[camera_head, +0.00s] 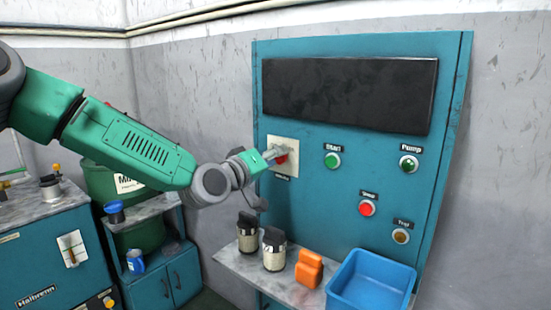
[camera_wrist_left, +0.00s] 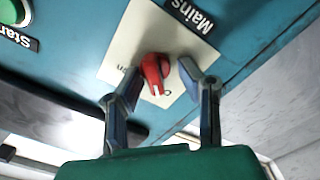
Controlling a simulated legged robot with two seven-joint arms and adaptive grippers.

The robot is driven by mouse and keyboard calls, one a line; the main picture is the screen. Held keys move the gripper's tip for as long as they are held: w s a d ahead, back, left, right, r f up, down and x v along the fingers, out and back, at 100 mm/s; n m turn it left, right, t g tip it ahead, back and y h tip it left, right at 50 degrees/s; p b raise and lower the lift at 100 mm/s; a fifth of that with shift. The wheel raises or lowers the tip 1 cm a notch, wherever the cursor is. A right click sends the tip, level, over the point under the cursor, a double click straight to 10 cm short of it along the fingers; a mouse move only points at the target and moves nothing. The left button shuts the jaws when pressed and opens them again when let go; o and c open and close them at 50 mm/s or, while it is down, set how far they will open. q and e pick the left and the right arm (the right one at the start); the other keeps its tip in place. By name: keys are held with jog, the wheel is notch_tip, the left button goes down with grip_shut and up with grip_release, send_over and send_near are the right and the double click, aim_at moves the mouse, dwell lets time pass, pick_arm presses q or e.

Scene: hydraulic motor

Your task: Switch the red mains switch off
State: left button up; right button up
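The red mains switch (camera_wrist_left: 153,73) is a rotary knob on a cream plate (camera_wrist_left: 180,48) labelled "Mains" in the left wrist view. A white mark on the knob points toward the lower part of that picture, near a small plate marking. In the head view the switch (camera_head: 281,158) is partly hidden by my left gripper (camera_head: 270,155). In the wrist view my left gripper (camera_wrist_left: 159,68) is open, with one fingertip on each side of the knob. Small gaps show between the fingertips and the knob. My right gripper is not in view.
The teal panel (camera_head: 310,210) also carries a green Start button (camera_head: 332,160), a green Pump button (camera_head: 408,163), a red button (camera_head: 367,208) and a brown button (camera_head: 401,236). Below are a blue bin (camera_head: 370,285), an orange object (camera_head: 309,268) and two dark-topped jars (camera_head: 274,250).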

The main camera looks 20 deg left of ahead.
pick_arm(q)
jog(key=shift+s, duration=0.1)
jog(key=shift+s, duration=0.15)
jog(key=v, duration=1.1)
jog(key=shift+s+a, duration=0.2)
jog(key=shift+s, duration=0.05)
